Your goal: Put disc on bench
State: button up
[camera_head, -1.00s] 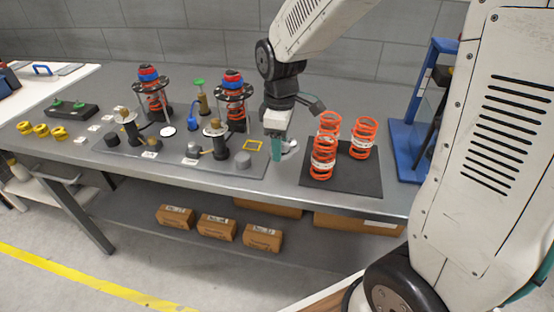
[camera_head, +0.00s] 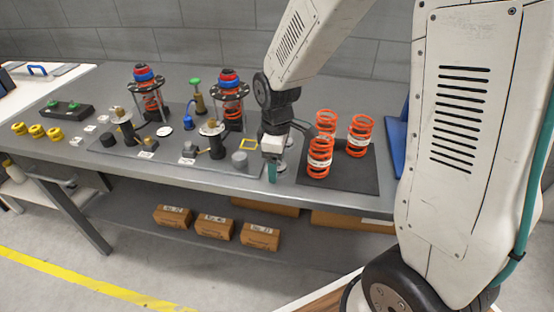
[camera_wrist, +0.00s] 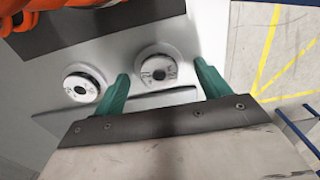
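My gripper (camera_head: 272,172) points down at the bench (camera_head: 215,176) near its front edge, left of the black spring mat. Its two teal fingers (camera_wrist: 161,72) are apart. In the wrist view one round silver-white disc (camera_wrist: 158,71) with a dark centre hole lies between and just beyond the fingertips, with a gap on each side. A second similar disc (camera_wrist: 83,85) lies to its left, outside the fingers. In the head view a pale disc (camera_head: 281,167) shows low beside the fingertips, partly hidden by them. Both discs rest on grey surface.
Orange springs (camera_head: 319,158) stand on the black mat (camera_head: 350,180) close right of my gripper. Two strut assemblies (camera_head: 230,92) stand behind. Cardboard boxes (camera_head: 260,237) sit below.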

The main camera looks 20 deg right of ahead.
notch_tip(320, 180, up, 12)
jog(key=s+d+r+m, duration=0.1)
jog(key=s+r+m, duration=0.1)
jog(key=s, duration=0.5)
jog(key=s+d+r+m, duration=0.1)
jog(key=s+r+m, duration=0.1)
jog(key=s+m, duration=0.3)
jog(key=s+d+r+m+t, duration=0.1)
jog(key=s+r+m, duration=0.1)
jog(key=s, duration=0.8)
jog(key=shift+s+d+r+m, duration=0.2)
jog(key=shift+d+r+m, duration=0.15)
jog(key=shift+m, duration=0.55)
jog(key=shift+o, duration=0.4)
jog(key=shift+c, duration=0.3)
